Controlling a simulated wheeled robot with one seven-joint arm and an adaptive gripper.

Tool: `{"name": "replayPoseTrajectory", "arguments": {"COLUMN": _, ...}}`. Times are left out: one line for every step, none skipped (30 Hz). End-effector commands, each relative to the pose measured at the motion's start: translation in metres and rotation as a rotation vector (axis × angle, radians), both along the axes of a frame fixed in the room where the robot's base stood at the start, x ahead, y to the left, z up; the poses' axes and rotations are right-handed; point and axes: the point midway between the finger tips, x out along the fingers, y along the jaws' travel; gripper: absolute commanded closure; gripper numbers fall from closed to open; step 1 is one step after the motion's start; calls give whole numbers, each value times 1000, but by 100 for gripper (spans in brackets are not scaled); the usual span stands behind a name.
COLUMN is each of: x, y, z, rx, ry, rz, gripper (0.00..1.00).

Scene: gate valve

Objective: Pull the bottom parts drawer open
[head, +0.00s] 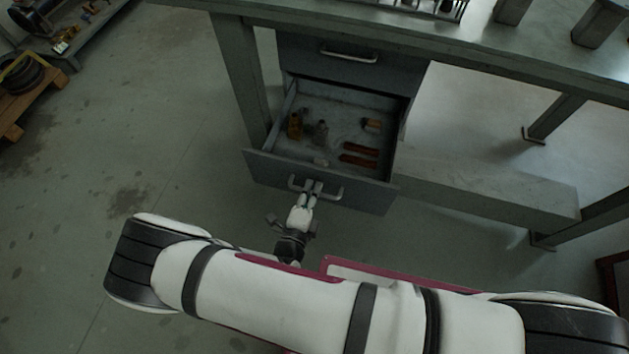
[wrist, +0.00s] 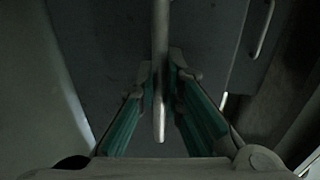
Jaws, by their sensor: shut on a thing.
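The bottom parts drawer (head: 340,193) is pulled partway out from under the workbench in the head view, its inside showing. Its bar handle (head: 335,196) runs along the front face. My gripper (head: 312,188) is shut on the handle near its middle. In the wrist view the handle (wrist: 160,60) stands as a pale bar between the two fingers of my gripper (wrist: 160,88). Inside the drawer lie red-handled tools (head: 360,155), a brass-coloured part (head: 295,125) and other small parts.
A closed upper drawer (head: 345,68) with its own handle sits above. The workbench (head: 470,55) has a leg left of the drawers and a low shelf (head: 490,190) at right. A wooden pallet (head: 18,95) stands far left. The floor (head: 150,150) left of the drawer is clear.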

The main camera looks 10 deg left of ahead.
Motion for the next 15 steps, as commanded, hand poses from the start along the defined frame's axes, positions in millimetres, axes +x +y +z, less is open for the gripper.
{"name": "replayPoseTrajectory", "arguments": {"x": -3, "y": -1, "z": -1, "rx": -1, "ry": 2, "rz": -2, "gripper": 100}}
{"name": "replayPoseTrajectory", "arguments": {"x": -4, "y": -1, "z": -1, "rx": -1, "ry": 3, "rz": -2, "gripper": 100}}
{"name": "replayPoseTrajectory", "arguments": {"x": -5, "y": -1, "z": -1, "rx": -1, "ry": 3, "rz": -2, "gripper": 100}}
{"name": "replayPoseTrajectory", "arguments": {"x": -6, "y": -1, "z": -1, "rx": -1, "ry": 3, "rz": -2, "gripper": 100}}
{"name": "replayPoseTrajectory", "arguments": {"x": -7, "y": -1, "z": -1, "rx": -1, "ry": 3, "rz": -2, "gripper": 100}}
{"name": "replayPoseTrajectory", "arguments": {"x": -7, "y": -1, "z": -1, "rx": -1, "ry": 3, "rz": -2, "gripper": 100}}
{"name": "replayPoseTrajectory", "arguments": {"x": -8, "y": -1, "z": -1, "rx": -1, "ry": 3, "rz": -2, "gripper": 100}}
{"name": "replayPoseTrajectory", "arguments": {"x": -8, "y": -1, "z": -1, "rx": -1, "ry": 3, "rz": -2, "gripper": 100}}
{"name": "replayPoseTrajectory", "arguments": {"x": -8, "y": -1, "z": -1, "rx": -1, "ry": 3, "rz": -2, "gripper": 100}}
{"name": "replayPoseTrajectory", "arguments": {"x": -8, "y": -1, "z": -1, "rx": -1, "ry": 3, "rz": -2, "gripper": 100}}
{"name": "replayPoseTrajectory", "arguments": {"x": -8, "y": -1, "z": -1, "rx": -1, "ry": 3, "rz": -2, "gripper": 100}}
{"name": "replayPoseTrajectory", "arguments": {"x": -8, "y": -1, "z": -1, "rx": -1, "ry": 3, "rz": -2, "gripper": 100}}
{"name": "replayPoseTrajectory", "arguments": {"x": -8, "y": -1, "z": -1, "rx": -1, "ry": 3, "rz": -2, "gripper": 100}}
{"name": "replayPoseTrajectory", "arguments": {"x": -8, "y": -1, "z": -1, "rx": -1, "ry": 3, "rz": -2, "gripper": 100}}
{"name": "replayPoseTrajectory", "arguments": {"x": -8, "y": -1, "z": -1, "rx": -1, "ry": 3, "rz": -2, "gripper": 100}}
